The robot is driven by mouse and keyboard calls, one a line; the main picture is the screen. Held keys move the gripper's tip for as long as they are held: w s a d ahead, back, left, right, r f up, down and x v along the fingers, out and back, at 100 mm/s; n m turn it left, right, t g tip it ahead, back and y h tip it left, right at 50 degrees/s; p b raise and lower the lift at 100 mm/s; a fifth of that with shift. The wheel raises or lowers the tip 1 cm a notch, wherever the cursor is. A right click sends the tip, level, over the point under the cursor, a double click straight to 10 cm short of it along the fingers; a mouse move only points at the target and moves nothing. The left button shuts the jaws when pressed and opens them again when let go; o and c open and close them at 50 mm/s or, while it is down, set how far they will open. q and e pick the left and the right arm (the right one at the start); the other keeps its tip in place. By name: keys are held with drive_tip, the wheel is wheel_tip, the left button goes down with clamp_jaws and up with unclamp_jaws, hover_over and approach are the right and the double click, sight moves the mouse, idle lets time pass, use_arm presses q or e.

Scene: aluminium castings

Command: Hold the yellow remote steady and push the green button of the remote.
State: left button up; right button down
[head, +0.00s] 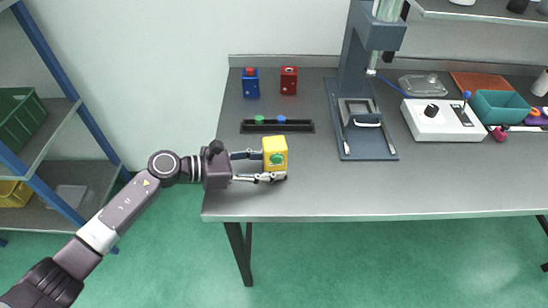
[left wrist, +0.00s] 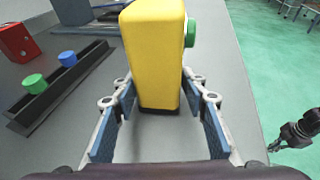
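The yellow remote (head: 275,145) stands upright on the table near its front left edge. Its green button (head: 277,159) is on the side facing the head camera. My left gripper (head: 273,166) lies low around the remote, one finger on each side. In the left wrist view the yellow remote (left wrist: 153,55) is between the blue-padded fingers (left wrist: 158,100), with narrow gaps seeming to show beside it. The green button (left wrist: 190,32) sticks out to the right there. My right gripper (left wrist: 275,147) shows small at the right edge of the left wrist view; its opening is unclear.
A black tray (head: 298,127) with green and blue buttons lies behind the remote. Blue (head: 250,84) and red (head: 289,81) boxes stand at the back. A dark press stand (head: 366,148) and a white control box (head: 436,127) are to the right. The table's front middle is clear.

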drive_tip(key=shift+a, duration=0.2)
drive_tip(key=shift+d, duration=0.5)
drive_tip(key=shift+w, duration=0.1)
idle(0.7)
